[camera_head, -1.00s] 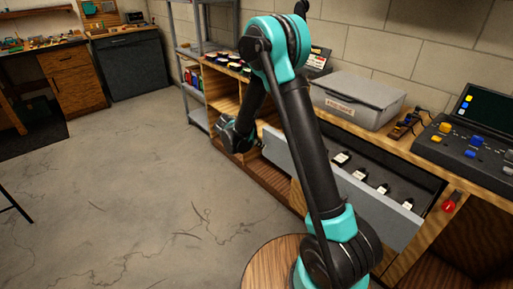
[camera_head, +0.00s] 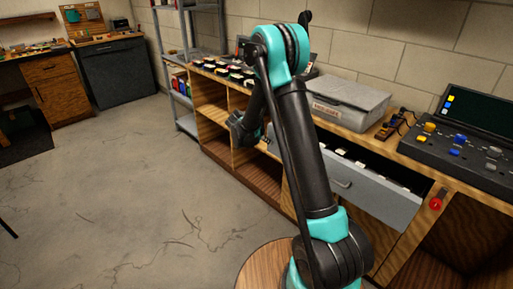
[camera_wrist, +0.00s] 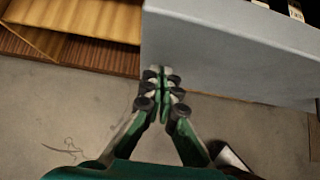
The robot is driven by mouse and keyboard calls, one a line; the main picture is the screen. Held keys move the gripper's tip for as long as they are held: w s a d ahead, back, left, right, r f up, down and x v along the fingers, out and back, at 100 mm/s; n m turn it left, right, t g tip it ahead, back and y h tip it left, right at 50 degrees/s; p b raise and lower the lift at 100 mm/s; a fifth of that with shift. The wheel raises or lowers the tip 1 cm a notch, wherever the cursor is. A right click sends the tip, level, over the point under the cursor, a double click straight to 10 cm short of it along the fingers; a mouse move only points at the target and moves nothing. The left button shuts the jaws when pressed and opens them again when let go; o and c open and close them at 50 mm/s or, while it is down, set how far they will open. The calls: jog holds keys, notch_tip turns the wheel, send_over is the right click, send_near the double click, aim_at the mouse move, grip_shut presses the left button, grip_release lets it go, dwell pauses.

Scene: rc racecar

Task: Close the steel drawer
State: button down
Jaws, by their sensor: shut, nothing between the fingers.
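The steel drawer (camera_head: 375,192) is a grey pull-out in the wooden bench and stands partly open. In the wrist view, the drawer's grey front (camera_wrist: 235,52) fills the upper right. My gripper (camera_wrist: 162,72) is shut and empty, with its fingertips at the drawer front near its left end. I cannot tell for sure whether they touch. In the head view the fingertips are hidden.
A grey case (camera_head: 345,100) and a control panel (camera_head: 462,148) stand on the bench top. Open wooden shelves (camera_head: 212,120) lie left of the drawer. A round wooden stool top (camera_head: 262,262) is near my arm's base. The floor (camera_head: 130,200) at left is clear.

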jog(key=w+d, duration=1)
jog(key=d, duration=0.2)
jog(key=shift+d, duration=0.35)
jog(key=shift+d+r, duration=0.1)
